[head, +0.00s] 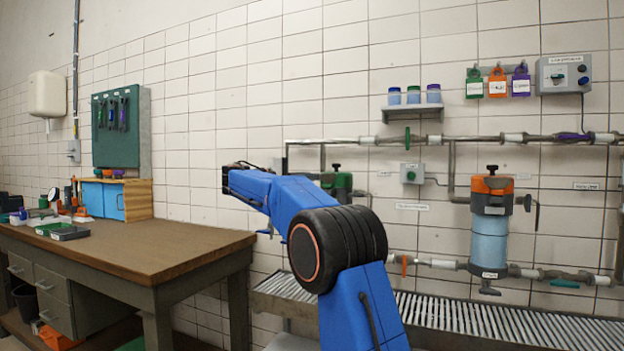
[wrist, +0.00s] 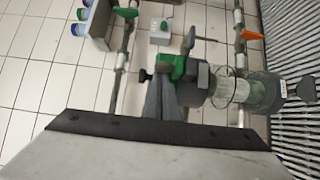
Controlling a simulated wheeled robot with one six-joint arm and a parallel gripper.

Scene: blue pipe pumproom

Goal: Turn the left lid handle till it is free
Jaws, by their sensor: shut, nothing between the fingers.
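The left filter housing, with a green lid (head: 342,180) and a dark top knob, is partly hidden behind my blue arm in the head view. The wrist view shows the housing sideways: green lid (wrist: 172,68), black knob (wrist: 145,76), grey collar (wrist: 196,86) and clear bowl (wrist: 262,92). Contact with the lid cannot be told. The gripper is not discernible in the head view.
A right housing with an orange lid (head: 492,186) stands on the same pipework. A grey switch box (head: 411,173) and an upper pipe (head: 460,138) are close to the left housing. A slatted grating (head: 480,318) runs below. A workbench (head: 130,250) stands at left.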

